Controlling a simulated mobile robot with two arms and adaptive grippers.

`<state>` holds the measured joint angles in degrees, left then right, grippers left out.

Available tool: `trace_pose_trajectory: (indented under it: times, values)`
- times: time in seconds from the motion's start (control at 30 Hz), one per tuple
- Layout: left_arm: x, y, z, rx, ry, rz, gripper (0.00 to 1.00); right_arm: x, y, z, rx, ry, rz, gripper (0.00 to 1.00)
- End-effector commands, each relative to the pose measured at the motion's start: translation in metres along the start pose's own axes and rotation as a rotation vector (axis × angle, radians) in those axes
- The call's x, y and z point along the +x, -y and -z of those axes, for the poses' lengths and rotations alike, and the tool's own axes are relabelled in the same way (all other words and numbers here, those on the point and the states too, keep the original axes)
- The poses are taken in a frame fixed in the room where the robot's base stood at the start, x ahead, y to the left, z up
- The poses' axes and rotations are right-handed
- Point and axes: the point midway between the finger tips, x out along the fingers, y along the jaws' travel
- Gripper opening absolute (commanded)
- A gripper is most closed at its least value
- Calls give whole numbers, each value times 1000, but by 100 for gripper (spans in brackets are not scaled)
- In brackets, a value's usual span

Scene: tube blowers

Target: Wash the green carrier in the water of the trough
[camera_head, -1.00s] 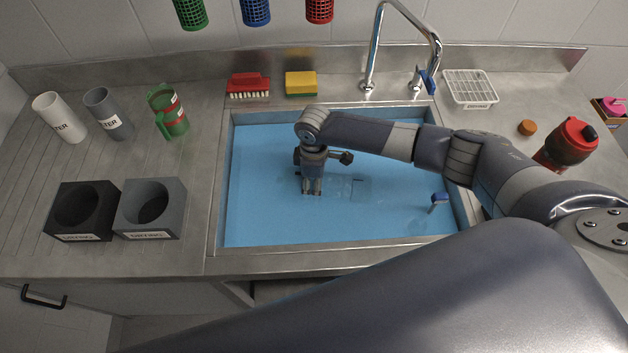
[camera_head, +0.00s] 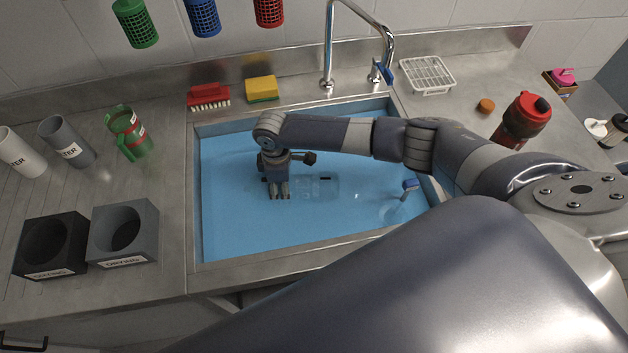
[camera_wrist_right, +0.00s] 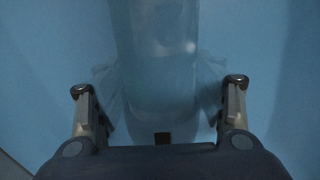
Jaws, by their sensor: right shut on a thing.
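The trough (camera_head: 240,262) is a steel-rimmed basin of blue water (camera_head: 235,225). My right gripper (camera_head: 278,195) points down into it, left of its middle. It is shut on a clear, see-through tube-like thing (camera_head: 322,187), which looks colourless or bluish; in the right wrist view this thing (camera_wrist_right: 160,50) lies between the two fingers (camera_wrist_right: 160,105). A green mug-like vessel (camera_head: 128,135) with a handle and a red-and-white band stands on the left counter. A green mesh cup (camera_head: 135,22) hangs on the wall. I cannot tell which is the carrier. My left gripper is out of view.
A red brush (camera_head: 209,97) and yellow sponge (camera_head: 262,89) lie behind the trough, beside the tap (camera_head: 328,50). Dark and grey holders (camera_head: 145,240) stand on the left counter. A small blue-topped piece (camera_head: 409,185) stands in the trough's right part. A red bottle (camera_head: 522,120) stands right.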

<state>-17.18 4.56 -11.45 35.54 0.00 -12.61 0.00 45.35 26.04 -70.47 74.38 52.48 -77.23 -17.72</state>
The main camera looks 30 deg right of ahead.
Motion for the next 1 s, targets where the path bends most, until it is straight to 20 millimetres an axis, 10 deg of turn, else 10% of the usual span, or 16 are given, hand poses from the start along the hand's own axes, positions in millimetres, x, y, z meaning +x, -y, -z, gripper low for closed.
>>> trace_pose_trajectory:
  times: [1.0]
  values:
    - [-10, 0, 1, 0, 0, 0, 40, 0, -1, -7, 0, -2, 0, 16]
